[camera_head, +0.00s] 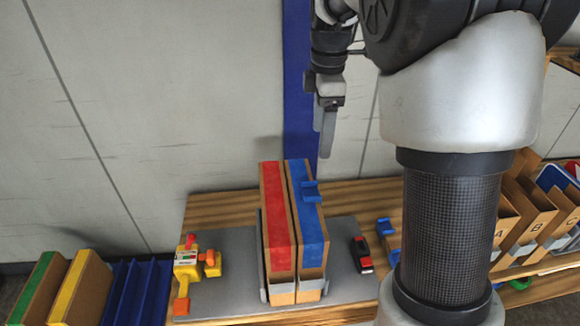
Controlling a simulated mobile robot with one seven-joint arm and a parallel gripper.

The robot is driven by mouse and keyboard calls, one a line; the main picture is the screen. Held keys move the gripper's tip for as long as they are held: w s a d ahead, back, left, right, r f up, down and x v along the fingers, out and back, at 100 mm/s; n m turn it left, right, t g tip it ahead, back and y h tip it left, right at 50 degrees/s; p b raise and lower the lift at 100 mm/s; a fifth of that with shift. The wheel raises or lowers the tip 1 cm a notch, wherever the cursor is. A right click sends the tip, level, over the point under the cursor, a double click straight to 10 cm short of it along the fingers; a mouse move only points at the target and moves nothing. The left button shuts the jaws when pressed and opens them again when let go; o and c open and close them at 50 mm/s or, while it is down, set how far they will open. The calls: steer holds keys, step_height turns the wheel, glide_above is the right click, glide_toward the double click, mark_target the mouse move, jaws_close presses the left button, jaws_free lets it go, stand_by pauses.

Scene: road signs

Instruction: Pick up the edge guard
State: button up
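A small blue angled piece (311,191), which looks like an edge guard, sits on the top of a cardboard box with a blue stripe (311,239). Another blue piece (386,227) lies to the right, at the edge of a wooden shelf. The label "edge guard" is not written on either. My gripper (325,154) hangs pointing down above and behind the boxes, apart from the blue piece. It is seen side-on with its fingers overlapping, so its opening is hidden. Nothing is visible between the fingers.
A red-striped box (277,226) stands against the blue-striped one on a grey mat (230,236). A yellow tool (187,262) is left, a black-and-red item (362,252) right. Cardboard holders (526,213) stand far right, partly behind my arm. Blue racks (138,290) stand lower left.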

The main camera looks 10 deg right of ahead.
glide_toward(312, 193)
steer(key=shift+s+f+n+b, duration=0.25)
steer(key=shift+f+n+b, duration=0.05)
steer(key=shift+b, duration=0.1)
steer(key=shift+w+f, duration=0.15)
steer(key=shift+f, duration=1.4)
steer(key=shift+w+f, duration=0.15)
steer(key=shift+f, duration=1.45)
